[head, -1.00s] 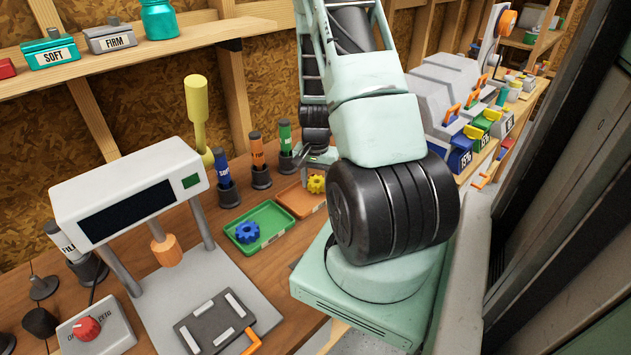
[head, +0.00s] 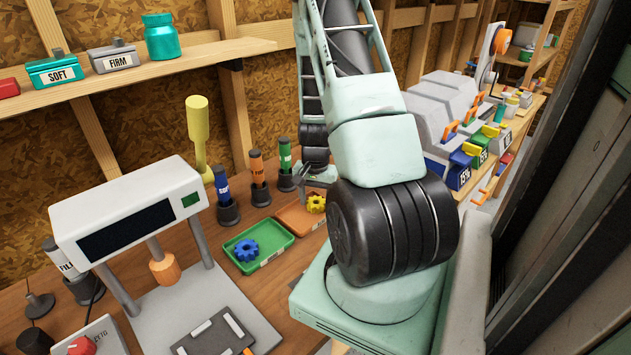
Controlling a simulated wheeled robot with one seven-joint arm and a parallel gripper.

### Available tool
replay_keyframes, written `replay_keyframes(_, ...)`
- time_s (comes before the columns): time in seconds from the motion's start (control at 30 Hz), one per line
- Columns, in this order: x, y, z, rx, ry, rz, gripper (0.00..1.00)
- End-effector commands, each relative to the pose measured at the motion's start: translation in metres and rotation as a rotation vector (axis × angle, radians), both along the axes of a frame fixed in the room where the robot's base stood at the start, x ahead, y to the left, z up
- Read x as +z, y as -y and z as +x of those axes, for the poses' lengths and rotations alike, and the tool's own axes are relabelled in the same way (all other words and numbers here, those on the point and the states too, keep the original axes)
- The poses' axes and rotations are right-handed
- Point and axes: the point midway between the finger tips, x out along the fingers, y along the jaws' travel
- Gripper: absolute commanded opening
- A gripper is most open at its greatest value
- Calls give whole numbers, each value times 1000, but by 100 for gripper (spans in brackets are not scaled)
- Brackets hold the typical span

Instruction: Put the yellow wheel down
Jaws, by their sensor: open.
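The yellow wheel (head: 316,204), a small toothed wheel, sits at the right part of the orange tray (head: 290,218) on the wooden bench. My gripper (head: 312,190) is at the tray, just above and beside the yellow wheel. Its jaws are open; the fingers are small and partly hidden in this view, so I cannot tell whether one touches the wheel. A blue wheel (head: 246,250) lies in the green tray (head: 273,244) to the left.
Capped tubes in dark holders, blue (head: 222,184), orange (head: 258,170) and green (head: 285,155), stand behind the trays. A white press-like stand (head: 130,215) is at left. My arm covers the area right of the trays. Grey machines (head: 440,105) stand further right.

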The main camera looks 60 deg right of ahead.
Motion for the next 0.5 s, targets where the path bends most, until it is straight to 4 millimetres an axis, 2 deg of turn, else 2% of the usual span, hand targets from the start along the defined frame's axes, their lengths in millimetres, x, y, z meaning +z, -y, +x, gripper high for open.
replay_keyframes(0.5, 90, 0, 1, 1, 4, -3, 56)
